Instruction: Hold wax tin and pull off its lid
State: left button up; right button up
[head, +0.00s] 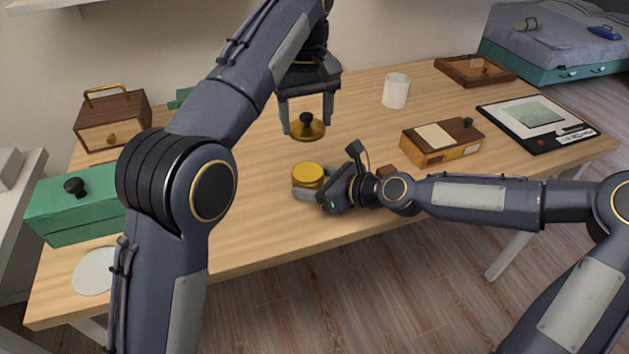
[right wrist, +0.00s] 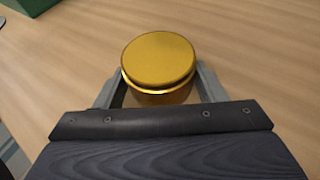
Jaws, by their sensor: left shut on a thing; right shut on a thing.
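The wax tin (head: 308,175) is a short, round gold tin low over the front middle of the table. In the right wrist view the tin (right wrist: 158,62) shows a flat gold top with no knob. My right gripper (head: 310,192) is shut on its sides, one finger on each side. The lid (head: 306,131), a gold disc with a black knob, is apart from the tin, behind and above it in the head view. My left gripper (head: 306,118) points down and is shut on the lid. How high the lid is above the table is hard to tell.
A green box (head: 75,205), a brown chest (head: 113,120) and a white disc (head: 95,271) are at the left. The table around the tin is mostly clear.

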jog(key=o, duration=1.2)
jog(key=shift+d, duration=0.15)
jog(key=v, duration=1)
jog(key=shift+s, duration=0.1)
jog(key=shift+v, duration=0.9)
